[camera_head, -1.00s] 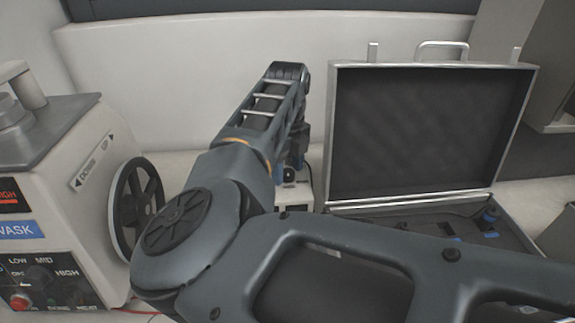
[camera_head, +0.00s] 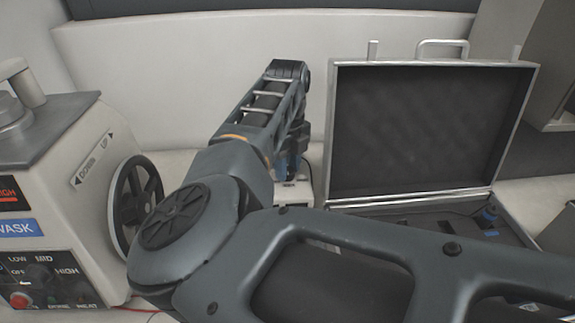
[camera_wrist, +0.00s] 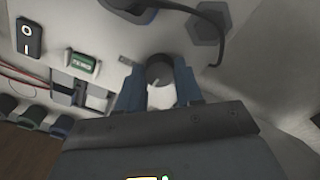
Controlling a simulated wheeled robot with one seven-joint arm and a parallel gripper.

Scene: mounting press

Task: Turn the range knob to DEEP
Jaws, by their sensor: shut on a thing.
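In the wrist view a dark round knob (camera_wrist: 159,66) with a pale pointer mark sits on a light panel (camera_wrist: 118,22). My gripper (camera_wrist: 157,80) has its two blue fingers on either side of the knob and is shut on it. I cannot read any range labels around the knob, so its setting cannot be told. In the head view my gripper (camera_head: 286,163) is mostly hidden behind my arm, in front of a small white box (camera_head: 299,192). The knob itself is hidden there.
A rocker switch (camera_wrist: 29,38), a small green display (camera_wrist: 83,66) and a dark cable (camera_wrist: 190,12) lie near the knob. An open foam-lined case (camera_head: 425,130) stands right of my arm. A press with a handwheel (camera_head: 117,205) is at the left.

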